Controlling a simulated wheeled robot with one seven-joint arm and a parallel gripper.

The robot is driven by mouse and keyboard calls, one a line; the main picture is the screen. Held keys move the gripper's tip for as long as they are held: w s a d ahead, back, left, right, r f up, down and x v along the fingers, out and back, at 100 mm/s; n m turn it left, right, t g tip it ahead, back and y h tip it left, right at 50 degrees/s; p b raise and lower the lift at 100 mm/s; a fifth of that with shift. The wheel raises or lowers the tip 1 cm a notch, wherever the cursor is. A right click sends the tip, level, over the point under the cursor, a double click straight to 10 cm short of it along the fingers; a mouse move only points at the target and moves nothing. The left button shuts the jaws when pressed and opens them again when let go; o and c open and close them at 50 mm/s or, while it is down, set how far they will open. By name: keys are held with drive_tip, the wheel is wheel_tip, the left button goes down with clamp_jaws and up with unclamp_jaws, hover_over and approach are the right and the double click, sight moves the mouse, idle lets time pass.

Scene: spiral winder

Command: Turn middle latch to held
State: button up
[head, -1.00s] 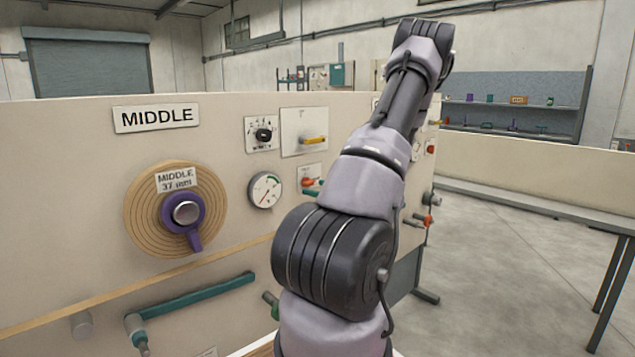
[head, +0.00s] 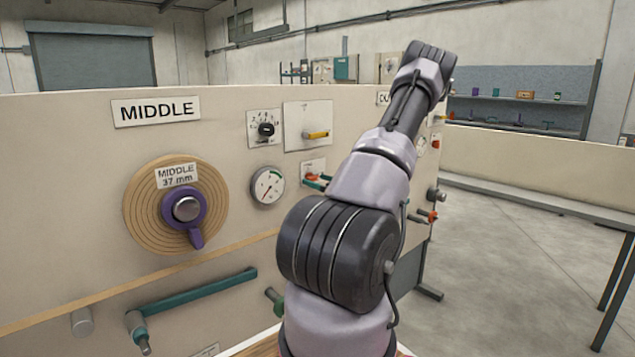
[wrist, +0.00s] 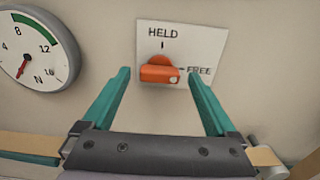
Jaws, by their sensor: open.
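The middle latch, an orange handle (wrist: 159,73), sits on a white plate (wrist: 206,40) in the wrist view. HELD is printed above it and FREE to its right. The handle lies roughly level, its right end by the FREE mark. My gripper (wrist: 157,74) is open, with one teal finger on each side of the handle. Gaps show between the fingers and the handle; I cannot tell the depth between them. In the head view the latch plate (head: 313,167) shows left of my arm, with the gripper mostly hidden.
A round gauge (wrist: 32,50) is left of the latch, also in the head view (head: 267,186). A dial (head: 265,130) and a plate with a yellow handle (head: 316,134) sit above. A purple-hubbed spool (head: 187,208) is at left. Open floor lies right.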

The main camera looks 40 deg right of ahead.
drive_tip(key=shift+w, duration=0.1)
drive_tip(key=c, duration=1.4)
drive_tip(key=shift+o, duration=0.2)
drive_tip(key=shift+n, duration=0.5)
drive_tip(key=n, duration=0.3)
drive_tip(key=shift+a+n, duration=0.1)
drive_tip(key=shift+n, duration=0.3)
drive_tip(key=n, duration=0.4)
drive_tip(key=shift+n, duration=0.3)
drive_tip(key=n, duration=0.8)
drive_tip(key=shift+f+n, duration=0.1)
drive_tip(key=shift+n, duration=0.3)
